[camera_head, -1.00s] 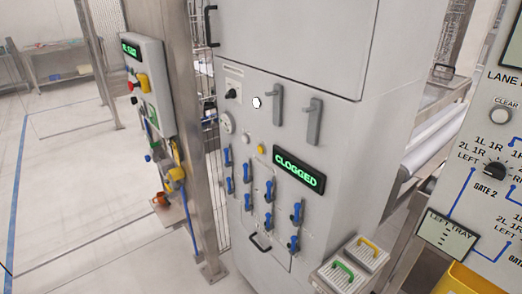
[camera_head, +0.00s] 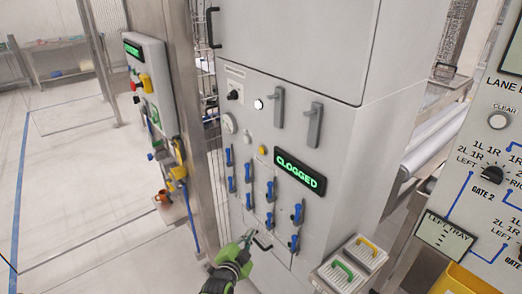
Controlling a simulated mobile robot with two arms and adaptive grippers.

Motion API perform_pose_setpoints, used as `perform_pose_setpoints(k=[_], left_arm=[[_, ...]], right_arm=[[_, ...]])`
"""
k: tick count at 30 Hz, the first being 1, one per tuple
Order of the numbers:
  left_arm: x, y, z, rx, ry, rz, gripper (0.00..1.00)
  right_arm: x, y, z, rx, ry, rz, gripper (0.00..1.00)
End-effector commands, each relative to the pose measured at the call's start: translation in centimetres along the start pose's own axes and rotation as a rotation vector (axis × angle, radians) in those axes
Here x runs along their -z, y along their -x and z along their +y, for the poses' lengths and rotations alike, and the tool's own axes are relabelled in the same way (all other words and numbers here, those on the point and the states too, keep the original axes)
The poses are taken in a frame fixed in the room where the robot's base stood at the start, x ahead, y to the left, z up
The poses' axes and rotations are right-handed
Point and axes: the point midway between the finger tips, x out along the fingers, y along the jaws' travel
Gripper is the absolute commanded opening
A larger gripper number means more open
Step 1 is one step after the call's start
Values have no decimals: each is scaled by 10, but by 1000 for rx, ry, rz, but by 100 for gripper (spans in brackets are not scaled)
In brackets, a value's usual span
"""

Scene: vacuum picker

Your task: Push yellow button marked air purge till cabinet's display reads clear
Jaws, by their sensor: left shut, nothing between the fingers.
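The grey cabinet (camera_head: 355,140) stands in the middle, and its display (camera_head: 300,173) reads CLOGGED in green letters. A small round yellow button (camera_head: 262,150) is on the cabinet front, left of the display; any marking beside it is too small to read. My left gripper (camera_head: 249,236), green and black, is low in front of the cabinet near a black handle. It is shut and empty, below the yellow button and apart from it. My right gripper is not in view.
Several blue-handled valves (camera_head: 270,190) line the cabinet below the display. Two grey lever handles (camera_head: 314,124) stick out above it. A metal post (camera_head: 185,120) and a side control box (camera_head: 150,85) stand at left. A lane panel (camera_head: 490,160) stands at right.

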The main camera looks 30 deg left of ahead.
Motion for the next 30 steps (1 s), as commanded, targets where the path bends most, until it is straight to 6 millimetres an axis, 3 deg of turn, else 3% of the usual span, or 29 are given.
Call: perform_pose_setpoints(k=[1, 9, 15, 21, 30], left_arm=[[15, -4, -24, 45, -17, 24, 0], [78, -6, -139, 276, -127, 113, 0], [108, 4, -201, 407, -188, 143, 0], [120, 10, -226, 464, -214, 152, 0], [121, 10, -228, 469, -217, 153, 0]], right_arm=[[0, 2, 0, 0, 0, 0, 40], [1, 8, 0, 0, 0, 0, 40], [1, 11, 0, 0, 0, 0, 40], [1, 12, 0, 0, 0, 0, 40], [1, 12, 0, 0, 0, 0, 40]])
